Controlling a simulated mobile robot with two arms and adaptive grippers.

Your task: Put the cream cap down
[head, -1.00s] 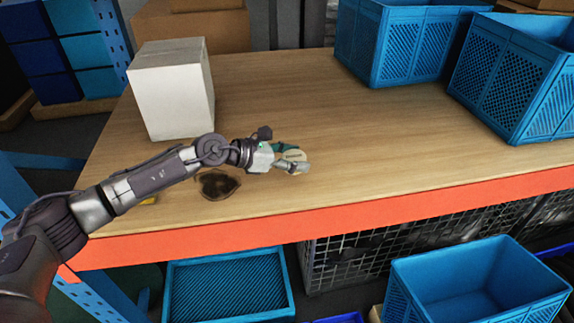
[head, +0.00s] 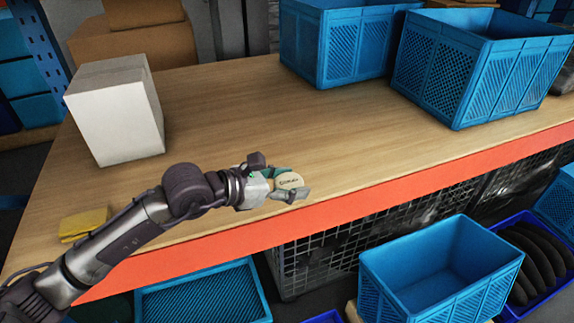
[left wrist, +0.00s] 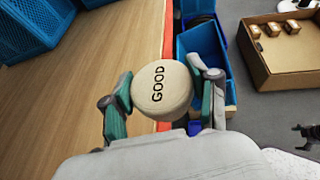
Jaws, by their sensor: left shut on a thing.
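The cream cap (head: 291,181) is round and held in my left gripper (head: 285,184), near the table's orange front edge in the head view. In the left wrist view the cap (left wrist: 162,92) has "GOOD" printed on its face. It sits between the two fingers of my left gripper (left wrist: 165,100), which touch it on both sides. The cap is above the table's front edge; its exact height is hard to tell.
The wooden table (head: 230,120) is clear around the middle. A white box (head: 115,115) stands at the left, a yellow cloth-like item (head: 84,224) at the front left. Blue crates (head: 480,70) stand at the back right. An open blue crate (head: 440,270) is below the front edge.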

